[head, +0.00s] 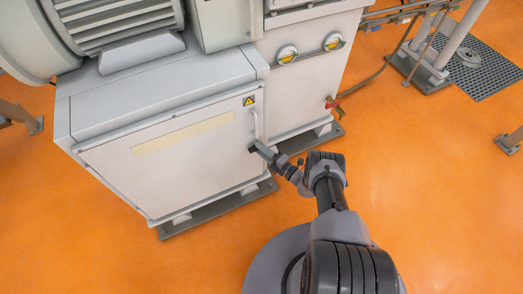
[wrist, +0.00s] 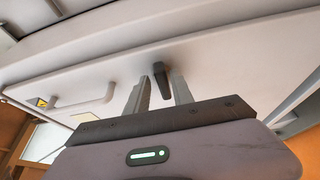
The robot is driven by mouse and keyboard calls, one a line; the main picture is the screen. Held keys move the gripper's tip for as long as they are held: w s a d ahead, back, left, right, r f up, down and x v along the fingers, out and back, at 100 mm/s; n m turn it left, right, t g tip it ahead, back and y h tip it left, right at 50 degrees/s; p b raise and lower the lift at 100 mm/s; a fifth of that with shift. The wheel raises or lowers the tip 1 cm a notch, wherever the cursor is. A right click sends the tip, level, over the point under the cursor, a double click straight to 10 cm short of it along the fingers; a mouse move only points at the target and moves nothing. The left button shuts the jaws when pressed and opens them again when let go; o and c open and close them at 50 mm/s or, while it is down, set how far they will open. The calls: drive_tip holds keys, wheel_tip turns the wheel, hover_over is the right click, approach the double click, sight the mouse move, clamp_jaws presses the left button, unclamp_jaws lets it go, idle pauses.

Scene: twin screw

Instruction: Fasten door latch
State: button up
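The cabinet door (head: 190,160) is a wide pale panel on the front of the grey machine and looks shut. A small dark latch (wrist: 160,80) shows on the pale door (wrist: 215,65) in the wrist view. My gripper (wrist: 159,88) is open, with one pale finger on each side of the latch. A gap shows between the latch and the left finger; the right finger is closer, and I cannot tell whether it touches. In the head view my gripper (head: 256,148) is at the door's right edge, below the handle, and the latch cannot be made out there.
A pale bar handle (head: 255,123) stands out from the door, with a yellow warning sticker (head: 248,101) above it. A red valve (head: 330,103) and pipes are to the right.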

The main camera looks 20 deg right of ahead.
drive_tip(key=shift+w+a+r, duration=0.1)
drive_tip(key=shift+w+a, duration=0.05)
drive_tip(key=shift+w, duration=0.05)
drive_tip(key=p+v, duration=0.1)
drive_tip(key=v, duration=1.7)
drive_tip(key=shift+p, duration=0.3)
drive_tip(key=shift+w, duration=0.15)
